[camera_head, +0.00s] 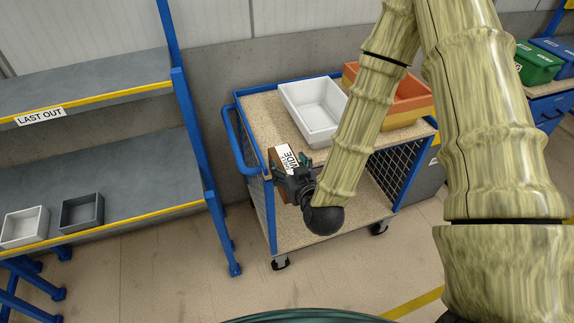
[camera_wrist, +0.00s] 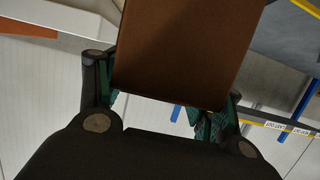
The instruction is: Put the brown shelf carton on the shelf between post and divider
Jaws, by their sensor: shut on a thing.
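The brown carton (camera_head: 277,162) is held in my gripper (camera_head: 292,172) in the head view, in front of the cart's left end. A white label reading "WIDE" shows on it. In the wrist view the brown carton (camera_wrist: 185,50) fills the top middle, between the two fingers of my gripper (camera_wrist: 165,95), which is shut on it. The shelf (camera_head: 120,185) stands at the left in the head view, grey with a yellow front edge and a blue post (camera_head: 200,150) at its right end. I cannot make out a divider on it. The carton is apart from the shelf, to its right.
A white bin (camera_head: 28,228) and a dark grey bin (camera_head: 82,212) sit on the lower shelf's left part; its right part is clear. The blue cart (camera_head: 270,115) carries a white tray (camera_head: 313,112) and an orange bin (camera_head: 408,100). An upper shelf bears a "LAST OUT" sign (camera_head: 40,117).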

